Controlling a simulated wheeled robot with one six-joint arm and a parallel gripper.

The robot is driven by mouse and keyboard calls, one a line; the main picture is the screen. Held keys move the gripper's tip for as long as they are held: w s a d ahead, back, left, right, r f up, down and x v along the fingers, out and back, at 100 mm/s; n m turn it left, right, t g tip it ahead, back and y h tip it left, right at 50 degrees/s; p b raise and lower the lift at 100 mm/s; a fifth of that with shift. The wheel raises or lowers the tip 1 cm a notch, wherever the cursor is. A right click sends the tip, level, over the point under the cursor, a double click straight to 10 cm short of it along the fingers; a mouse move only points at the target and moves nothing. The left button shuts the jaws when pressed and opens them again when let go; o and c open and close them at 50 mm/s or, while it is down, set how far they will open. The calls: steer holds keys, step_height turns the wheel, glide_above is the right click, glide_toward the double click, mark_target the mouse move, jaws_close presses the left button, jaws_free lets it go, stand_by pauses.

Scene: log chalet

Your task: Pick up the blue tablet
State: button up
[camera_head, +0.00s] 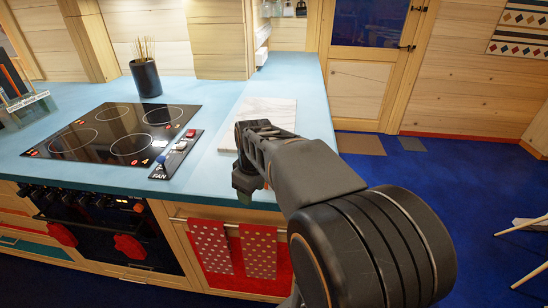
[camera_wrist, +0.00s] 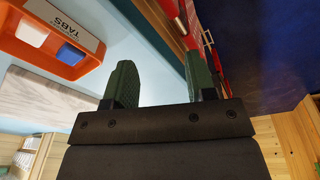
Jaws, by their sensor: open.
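In the wrist view an orange-red tray (camera_wrist: 92,58) with a white label reading "TABS" lies on the light blue counter at the top left. A blue tablet (camera_wrist: 71,54) sits in it beside a white one (camera_wrist: 30,32). My gripper (camera_wrist: 158,78) is open and empty, its two green fingers apart and clear of the tray. In the head view my gripper (camera_head: 246,185) hangs at the counter's front edge, right of the cooktop.
The black cooktop (camera_head: 115,132) lies to the left, with a dark cup of sticks (camera_head: 146,78) behind it. A pale marble board (camera_head: 270,109) is behind my gripper. Red dotted towels (camera_head: 258,250) hang below the front edge. Blue floor (camera_head: 430,170) is open at right.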

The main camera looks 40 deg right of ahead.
steer(key=w+d+r+n+p, duration=0.35)
steer(key=d+r+p, duration=0.35)
steer(key=d+r, duration=0.4)
steer(key=shift+n+g+y, duration=0.3)
steer(key=shift+n+y, duration=0.1)
steer(key=shift+n, duration=0.25)
steer(key=f, duration=0.8)
steer(key=shift+w+d+f, duration=0.3)
steer(key=shift+f, duration=0.1)
steer(key=shift+w+a+f, duration=0.1)
steer(key=shift+w+f, duration=0.05)
steer(key=shift+f, duration=1.35)
steer(key=shift+w+a+f, duration=0.1)
steer(key=shift+w+f, duration=0.05)
steer(key=shift+f, duration=1.35)
steer(key=c, duration=0.7)
steer(key=shift+r, duration=0.15)
